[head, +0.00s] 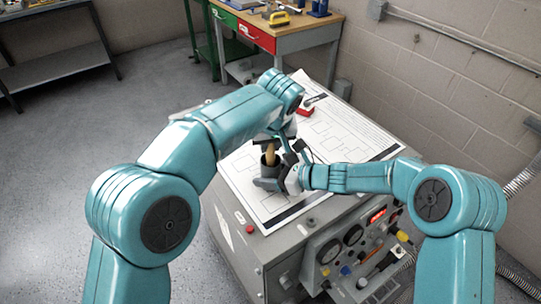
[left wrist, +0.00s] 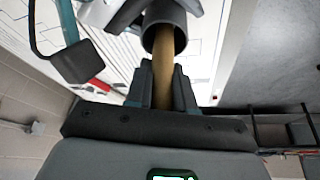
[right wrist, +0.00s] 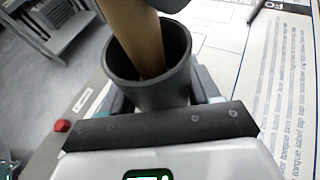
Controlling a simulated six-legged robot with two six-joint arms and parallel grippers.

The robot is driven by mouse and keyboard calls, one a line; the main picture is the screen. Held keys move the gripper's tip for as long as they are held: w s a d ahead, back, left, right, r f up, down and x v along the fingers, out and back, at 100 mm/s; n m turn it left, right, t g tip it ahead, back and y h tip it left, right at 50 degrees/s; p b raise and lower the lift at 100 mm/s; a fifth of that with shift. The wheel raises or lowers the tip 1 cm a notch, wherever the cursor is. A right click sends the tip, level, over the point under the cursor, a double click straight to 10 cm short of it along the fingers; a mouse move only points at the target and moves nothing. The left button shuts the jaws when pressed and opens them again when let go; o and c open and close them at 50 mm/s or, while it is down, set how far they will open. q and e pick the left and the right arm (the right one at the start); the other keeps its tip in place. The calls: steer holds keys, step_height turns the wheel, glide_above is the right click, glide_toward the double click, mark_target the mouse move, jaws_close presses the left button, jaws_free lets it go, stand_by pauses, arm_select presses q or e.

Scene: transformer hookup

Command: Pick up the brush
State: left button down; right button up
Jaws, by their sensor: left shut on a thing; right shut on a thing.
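The brush shows as a tan wooden handle (head: 270,156), standing nearly upright in a dark round cup (head: 268,171). Its lower end is hidden inside the cup. My left gripper (head: 269,139) is above the cup, shut on the handle; the handle runs between its fingers in the left wrist view (left wrist: 165,85). My right gripper (head: 283,178) is shut on the cup from the right, low in the head view. In the right wrist view the cup (right wrist: 150,88) sits between the fingers and the handle (right wrist: 135,35) leans inside it.
Printed sheets (head: 245,180) cover the grey cabinet top (head: 310,210). A red object (head: 306,111) lies on them behind. The cabinet front has gauges and knobs (head: 353,236). A workbench with a red drawer (head: 257,36) stands behind; a block wall is at right, open floor at left.

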arm_select(q)
step_height(320, 180, up, 10)
steer(key=shift+r, duration=0.1)
stand_by(0.4)
arm_select(e)
steer(key=o, duration=1.2)
steer(key=shift+c, duration=0.2)
